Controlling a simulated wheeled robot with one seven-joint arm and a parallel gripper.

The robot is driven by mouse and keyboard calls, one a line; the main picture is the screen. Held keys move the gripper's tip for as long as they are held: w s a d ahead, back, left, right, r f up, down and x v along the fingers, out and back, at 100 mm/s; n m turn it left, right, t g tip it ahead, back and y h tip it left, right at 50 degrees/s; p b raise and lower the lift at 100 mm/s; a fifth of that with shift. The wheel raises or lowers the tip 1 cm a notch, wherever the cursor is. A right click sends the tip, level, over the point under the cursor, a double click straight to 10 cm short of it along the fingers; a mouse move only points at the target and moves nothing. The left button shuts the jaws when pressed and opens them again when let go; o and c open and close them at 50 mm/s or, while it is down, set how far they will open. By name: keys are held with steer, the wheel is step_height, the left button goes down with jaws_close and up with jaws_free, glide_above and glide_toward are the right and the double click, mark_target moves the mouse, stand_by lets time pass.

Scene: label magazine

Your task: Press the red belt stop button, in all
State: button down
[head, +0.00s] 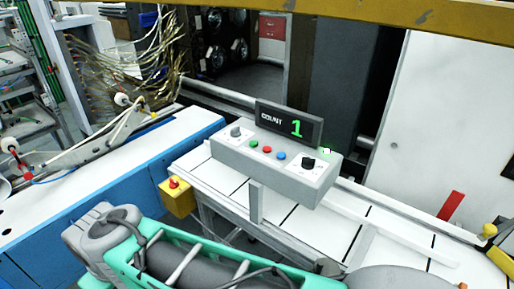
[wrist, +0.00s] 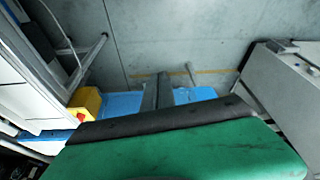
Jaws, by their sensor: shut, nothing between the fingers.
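In the head view a yellow box (head: 178,201) with a red button (head: 174,183) on top is fixed at the left end of the white belt (head: 345,239). A grey control panel (head: 265,166) above the belt carries a smaller red button (head: 267,149) between a green and a blue one. In the wrist view the yellow box (wrist: 85,102) shows at left, with a little red at its lower edge. My gripper (wrist: 160,78) is shut and empty, apart from the yellow box and to its right in that view. I cannot make out the fingers in the head view.
A display (head: 289,124) on the panel reads COUNT 1. A blue bench (head: 120,175) with a white top lies left of the yellow box. A yellow beam (head: 330,14) crosses the top. Bare grey floor (wrist: 190,35) shows in the wrist view.

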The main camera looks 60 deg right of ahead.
steer(key=w+d+r+m+h+p, duration=0.1)
steer(key=w+d+r+p, duration=0.15)
steer(key=d, duration=0.35)
steer(key=w+d+r+m+h+p, duration=0.1)
steer(key=w+d+r+m, duration=0.1)
steer(key=d+r, duration=0.3)
step_height(320, 180, up, 14)
steer(key=m+g+h+p, duration=0.3)
steer(key=m+h+p, duration=0.3)
steer(key=h+p, duration=0.1)
glide_above(266, 150)
steer(key=shift+f, duration=0.1)
step_height(266, 150, down, 9)
steer(key=b, duration=0.6)
steer(key=shift+w+r, duration=0.1)
steer(key=shift+r, duration=0.1)
steer(key=shift+f, duration=0.1)
steer(key=shift+f+b, duration=0.3)
steer(key=shift+b, duration=0.3)
